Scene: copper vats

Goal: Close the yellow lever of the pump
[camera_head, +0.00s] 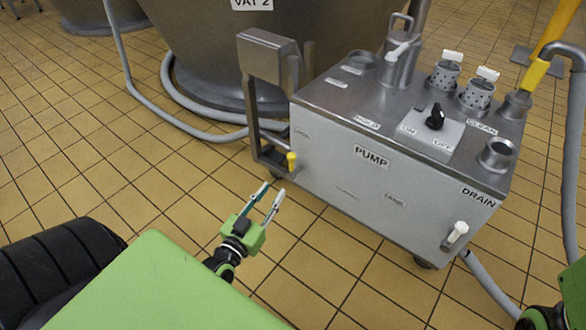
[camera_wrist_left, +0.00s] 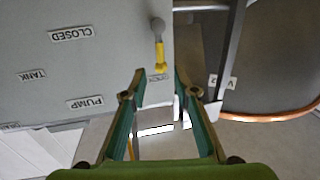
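The grey metal pump box (camera_head: 345,185) stands on the tiled floor, labelled PUMP and DRAIN. Its yellow lever (camera_head: 291,160) is on the left side of the front face, sticking up. In the left wrist view, which is upside down, the yellow lever (camera_wrist_left: 160,55) points towards a small label, hard to read. A CLOSED label (camera_wrist_left: 71,34) lies off to its side. My left gripper (camera_head: 273,189) is open and empty, just in front of and below the lever. In the wrist view its fingers (camera_wrist_left: 160,76) are either side of the lever's line, apart from it.
A white lever (camera_head: 457,233) is at the box's lower right. A black knob (camera_head: 435,117) and steel cups (camera_head: 476,95) are on top. A large vat (camera_head: 240,50) and grey hoses (camera_head: 185,125) stand behind. The floor in front is clear. Part of my right arm shows at the lower right.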

